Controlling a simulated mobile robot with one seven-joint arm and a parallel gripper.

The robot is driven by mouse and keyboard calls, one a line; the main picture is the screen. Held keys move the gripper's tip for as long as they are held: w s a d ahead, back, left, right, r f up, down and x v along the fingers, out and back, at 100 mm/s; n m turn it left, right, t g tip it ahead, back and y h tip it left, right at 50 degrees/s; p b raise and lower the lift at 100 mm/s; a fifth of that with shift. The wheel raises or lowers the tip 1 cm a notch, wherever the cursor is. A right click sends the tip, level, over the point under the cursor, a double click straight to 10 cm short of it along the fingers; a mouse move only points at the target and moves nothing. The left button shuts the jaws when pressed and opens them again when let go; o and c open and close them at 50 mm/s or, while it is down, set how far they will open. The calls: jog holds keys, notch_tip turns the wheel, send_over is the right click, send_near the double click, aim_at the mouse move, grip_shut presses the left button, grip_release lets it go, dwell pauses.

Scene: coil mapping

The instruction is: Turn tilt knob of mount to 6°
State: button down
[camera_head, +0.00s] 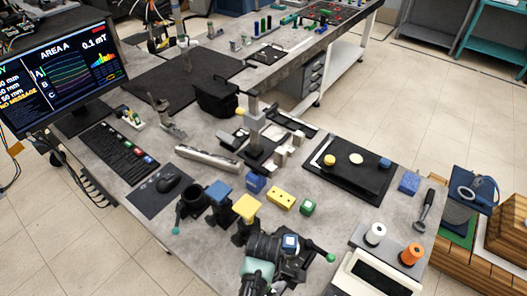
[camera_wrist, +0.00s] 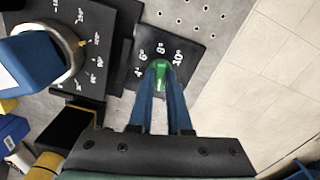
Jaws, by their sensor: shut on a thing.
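In the wrist view my gripper (camera_wrist: 160,82) is shut on a small green knob (camera_wrist: 161,72), with a long blue finger on either side of it. The knob lies over a black scale plate (camera_wrist: 190,77) with white marks 4°, 6°, 8° and 10°. Its upper end lies just below the 8° mark; the 6° mark is to its left. The fingers hide part of the knob. To the left, a blue block (camera_wrist: 35,62) sits by a pale ring on a black mount part with its own white scale. In the head view I cannot make out my fingertips.
The table edge lies close right of the plate in the wrist view, with tiled floor (camera_wrist: 270,85) beyond. A black box (camera_wrist: 67,130) stands lower left. The head view shows a keyboard (camera_head: 120,153), a mouse (camera_head: 168,182) and a black tray (camera_head: 350,183) on the crowded table.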

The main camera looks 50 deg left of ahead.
jog(key=m+p, duration=0.1)
jog(key=m, duration=0.2)
jog(key=shift+r+m, duration=0.1)
jog(key=shift+m, duration=0.3)
jog(key=m+p, duration=0.1)
jog(key=m, duration=0.2)
jog(key=shift+m, duration=0.3)
jog(key=m+p, duration=0.1)
jog(key=m, duration=0.2)
jog(key=shift+m, duration=0.4)
jog(key=m, duration=0.3)
jog(key=shift+m+p, duration=0.3)
jog(key=shift+p, duration=0.1)
jog(key=m, duration=0.5)
jog(key=shift+p, duration=0.3)
jog(key=m, duration=0.5)
jog(key=shift+m, duration=0.4)
